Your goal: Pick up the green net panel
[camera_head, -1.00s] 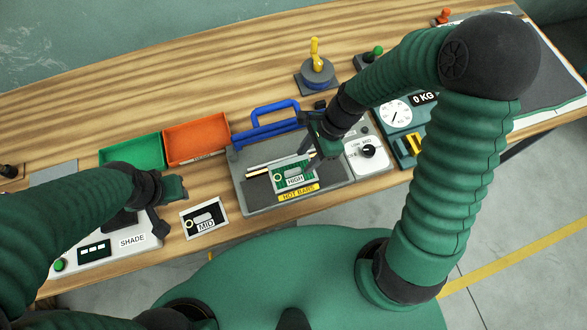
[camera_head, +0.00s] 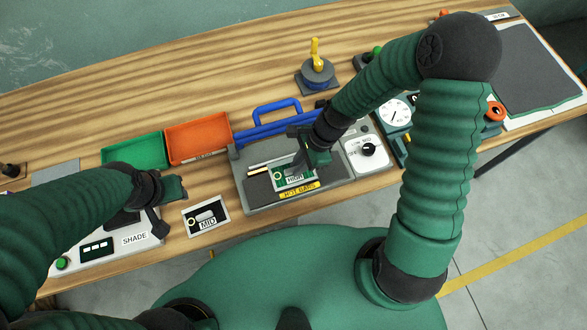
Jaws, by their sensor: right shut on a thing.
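The green net panel (camera_head: 282,184), in a white frame with a HIGH label, lies on the grey hot bars bed (camera_head: 248,196). My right gripper (camera_head: 299,170) is over the panel and shut on its middle part; the jaws hide some of the panel. I cannot tell whether the panel is lifted off the bed. My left gripper (camera_head: 168,204) is open and empty at the left, above the edge of the SHADE control box (camera_head: 95,255).
A dark MID panel (camera_head: 206,217) lies between the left gripper and the bed. Green (camera_head: 133,151) and orange (camera_head: 198,138) trays stand behind. A blue handle (camera_head: 277,112) borders the bed's back. A dial box (camera_head: 366,152) stands to its right.

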